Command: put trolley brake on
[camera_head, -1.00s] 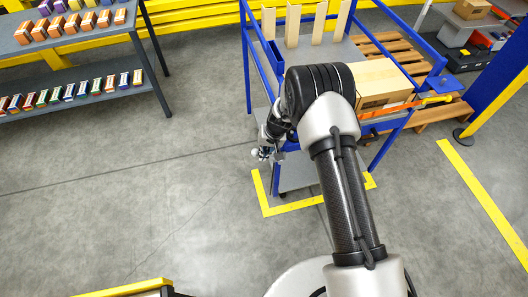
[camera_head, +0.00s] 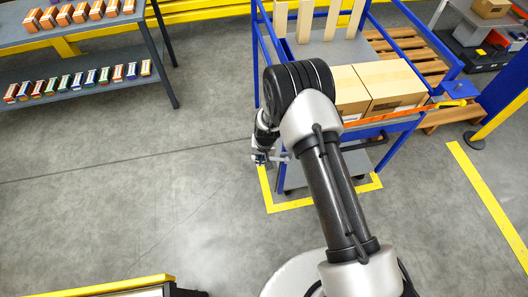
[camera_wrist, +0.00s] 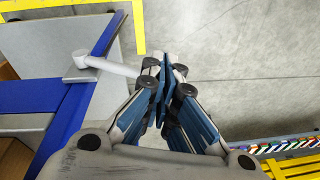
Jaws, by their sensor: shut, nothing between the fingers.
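The trolley has a blue frame and grey decks (camera_head: 357,161); its blue frame (camera_wrist: 70,112) fills the left of the wrist view. A light grey lever (camera_wrist: 112,67) with a round pivot sticks out from the trolley's corner, likely the brake. It also shows small in the head view (camera_head: 281,157). My gripper (camera_wrist: 166,72) is shut and empty, with its fingertips beside the lever's free end. I cannot tell whether they touch. In the head view my gripper (camera_head: 258,158) is at the trolley's near left corner, low down, partly hidden by my arm.
Cardboard boxes (camera_head: 398,87) and upright boards sit on the trolley. Yellow floor tape (camera_head: 290,206) marks its near corner. A grey shelf (camera_head: 88,88) with small boxes stands at the left. A wooden pallet (camera_head: 425,65) lies behind right. Floor left of the trolley is clear.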

